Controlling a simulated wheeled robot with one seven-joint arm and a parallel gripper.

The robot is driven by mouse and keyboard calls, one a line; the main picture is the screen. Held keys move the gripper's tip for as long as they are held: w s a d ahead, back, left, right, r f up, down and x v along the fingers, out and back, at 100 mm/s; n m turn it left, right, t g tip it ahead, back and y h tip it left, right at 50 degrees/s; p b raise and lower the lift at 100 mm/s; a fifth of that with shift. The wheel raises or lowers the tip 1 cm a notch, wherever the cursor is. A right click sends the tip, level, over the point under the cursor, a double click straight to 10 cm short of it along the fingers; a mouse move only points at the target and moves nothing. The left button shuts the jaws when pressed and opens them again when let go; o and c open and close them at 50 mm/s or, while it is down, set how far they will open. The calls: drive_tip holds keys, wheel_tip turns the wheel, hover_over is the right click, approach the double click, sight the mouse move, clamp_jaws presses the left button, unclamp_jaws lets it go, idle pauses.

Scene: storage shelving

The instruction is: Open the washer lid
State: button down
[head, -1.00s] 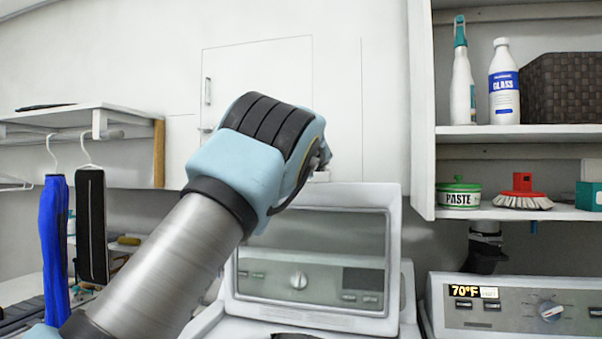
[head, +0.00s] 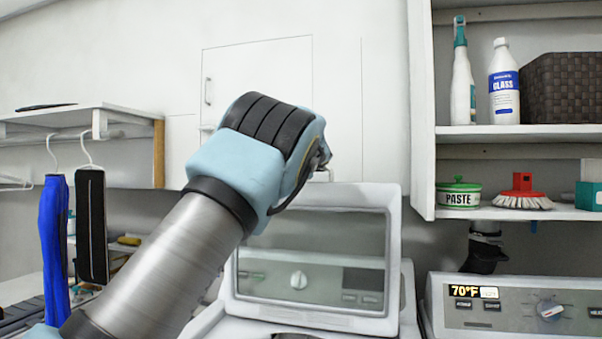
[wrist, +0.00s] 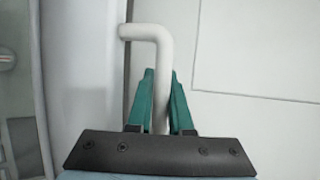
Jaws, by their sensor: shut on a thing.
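The washer lid (head: 394,240) stands raised, nearly upright, at the centre of the head view. It has a white frame and a large see-through window, with the washer's control panel (head: 300,281) showing through it. My gripper (wrist: 162,76) has its green fingers on either side of the bent white lid handle (wrist: 158,45) and is shut on it. In the head view my arm and wrist cover the lid's upper left, and the fingertips are hidden. A bit of the handle (head: 325,172) shows above the lid's top edge.
To the right, a wall shelf (head: 520,131) holds bottles, a basket, a paste tin and a brush. Below it is a second machine's panel (head: 520,303). A left shelf (head: 75,115) has clothes on hangers. A white wall cabinet (head: 265,75) is behind my wrist.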

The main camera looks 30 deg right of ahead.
drive_tip(key=shift+f, duration=0.2)
drive_tip(key=s+a+n+t+h+b, duration=0.1)
drive_tip(key=s+a+b, duration=0.8)
drive_tip(key=b, duration=1.9)
drive_tip(key=shift+s+a+f+t, duration=0.25)
drive_tip(key=shift+s+a+t, duration=0.05)
drive_tip(key=shift+s+t, duration=0.65)
drive_tip(key=shift+w, duration=0.1)
